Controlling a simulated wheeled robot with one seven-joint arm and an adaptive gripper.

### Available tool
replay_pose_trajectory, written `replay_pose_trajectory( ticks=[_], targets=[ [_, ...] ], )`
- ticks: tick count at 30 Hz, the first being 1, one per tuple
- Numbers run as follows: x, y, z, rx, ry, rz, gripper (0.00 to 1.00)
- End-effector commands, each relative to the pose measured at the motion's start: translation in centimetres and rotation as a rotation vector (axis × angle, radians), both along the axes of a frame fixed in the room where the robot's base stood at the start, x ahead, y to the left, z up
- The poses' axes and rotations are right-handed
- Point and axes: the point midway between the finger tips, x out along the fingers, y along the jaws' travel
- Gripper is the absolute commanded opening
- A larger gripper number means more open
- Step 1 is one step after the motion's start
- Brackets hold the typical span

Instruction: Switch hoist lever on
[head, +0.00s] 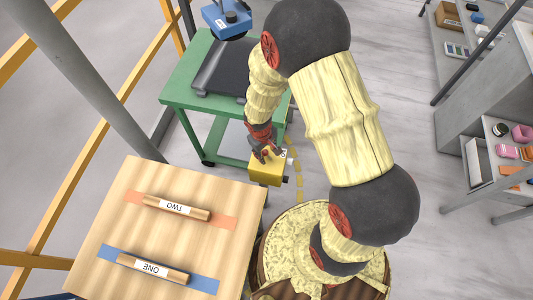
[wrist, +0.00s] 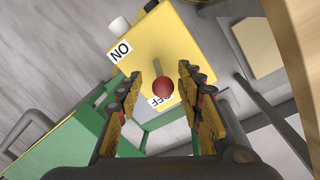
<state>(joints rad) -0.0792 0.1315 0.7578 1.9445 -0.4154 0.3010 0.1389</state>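The hoist control is a yellow box (wrist: 185,42) with a lever ending in a red knob (wrist: 163,88). The box also shows in the head view (head: 265,172), below my gripper (head: 266,153). In the wrist view, an ON label (wrist: 121,50) is at the box's left edge. A second label (wrist: 160,100), partly hidden, reads like OFF. The knob lies close to this second label. My gripper (wrist: 159,75) is open, with one finger on each side of the lever and knob. I see gaps between the knob and both fingers; its depth between them is hard to tell.
A green cart (head: 182,92) with a dark tray (head: 222,68) stands behind the box. A wooden table (head: 135,220) with cylinders marked ONE (head: 152,269) and TWO (head: 175,208) is at front left. Yellow rails (head: 75,140) run at left; grey shelving (head: 480,110) stands right.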

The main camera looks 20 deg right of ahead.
Motion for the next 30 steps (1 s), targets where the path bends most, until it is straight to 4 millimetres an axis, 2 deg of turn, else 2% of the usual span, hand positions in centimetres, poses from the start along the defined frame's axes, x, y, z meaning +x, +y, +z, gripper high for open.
replay_pose_trajectory(
  ticks=[8,27,30],
  targets=[
    [0.06,-0.05,-0.28,0.0,-0.001,0.0,0.37],
    [0.15,-0.08,-0.25,0.0,-0.002,-0.001,0.01],
    [0.19,-0.08,-0.22,0.0,-0.003,-0.001,0.0]
  ],
)
